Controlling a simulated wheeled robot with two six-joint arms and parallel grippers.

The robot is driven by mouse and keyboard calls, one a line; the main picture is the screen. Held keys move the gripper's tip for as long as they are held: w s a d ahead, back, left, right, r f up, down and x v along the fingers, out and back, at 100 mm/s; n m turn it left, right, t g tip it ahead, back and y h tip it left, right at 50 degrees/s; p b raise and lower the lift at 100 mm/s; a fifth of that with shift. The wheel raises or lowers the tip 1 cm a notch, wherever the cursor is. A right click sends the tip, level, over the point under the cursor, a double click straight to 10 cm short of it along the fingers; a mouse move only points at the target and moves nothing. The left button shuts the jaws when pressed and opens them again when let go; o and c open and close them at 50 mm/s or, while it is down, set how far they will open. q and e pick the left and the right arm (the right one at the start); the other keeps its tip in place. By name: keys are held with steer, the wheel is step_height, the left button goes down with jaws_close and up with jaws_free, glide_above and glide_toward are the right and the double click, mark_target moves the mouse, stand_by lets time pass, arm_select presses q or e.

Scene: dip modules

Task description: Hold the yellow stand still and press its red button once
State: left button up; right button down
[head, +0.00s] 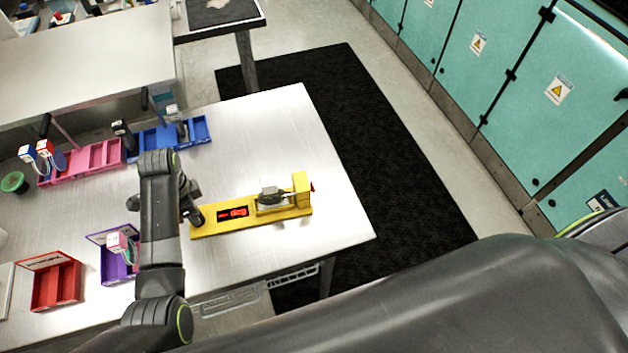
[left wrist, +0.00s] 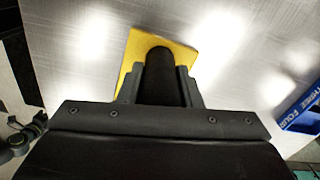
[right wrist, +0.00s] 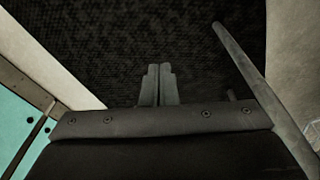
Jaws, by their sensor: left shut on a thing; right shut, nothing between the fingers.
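The yellow stand (head: 262,223) lies on the table near its right edge, and a corner shows in the left wrist view (left wrist: 136,46). It has a lit red display (head: 232,213), a grey part (head: 271,197) and an upright yellow block at its right end. The red button (head: 312,187) sticks out of that block's right side. My left gripper (left wrist: 160,82) is shut on the stand's black post (left wrist: 160,64), at the stand's left end. My right gripper (right wrist: 158,84) is shut and empty over dark flooring, apart from the stand; the head view does not show its fingers.
Pink (head: 82,163) and blue (head: 166,138) trays stand behind the stand. A purple tray (head: 114,267) and a red tray (head: 57,285) are at the left. The table is clear around the stand's far side. A black mat (head: 400,170) covers the floor beyond the table's right edge.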

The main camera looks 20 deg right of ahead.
mark_target(313, 187)
steer(key=w+d+r+m+y, duration=0.1)
steer(key=w+r+m+y, duration=0.1)
steer(key=w+r+m, duration=0.5)
steer(key=w+r+m+t+y, duration=0.1)
steer(key=w+r, duration=0.3)
steer(key=w, duration=0.6)
steer(key=w+d+r+m+y, duration=0.1)
steer(key=w+r+m+y, duration=0.1)
steer(key=w+r+m, duration=0.5)
steer(key=w+a+r+y, duration=0.1)
steer(key=w+a+r, duration=0.1)
steer(key=r, duration=0.5)
steer(key=w+a+r+g+y, duration=0.1)
steer(key=w+r, duration=0.3)
steer(key=r, duration=0.4)
steer(key=w+a+r+y, duration=0.3)
steer(key=w+r, duration=0.1)
steer(key=r, duration=0.3)
steer(key=shift+r, duration=0.35)
steer(key=shift+a, duration=0.1)
steer(key=x, duration=0.9)
steer(key=shift+s+a+f, duration=0.15)
steer(key=shift+a+f, duration=0.05)
steer(key=a, duration=0.3)
steer(key=shift+a+f, duration=0.2)
steer(key=shift+f, duration=0.05)
steer(key=shift+a, duration=0.4)
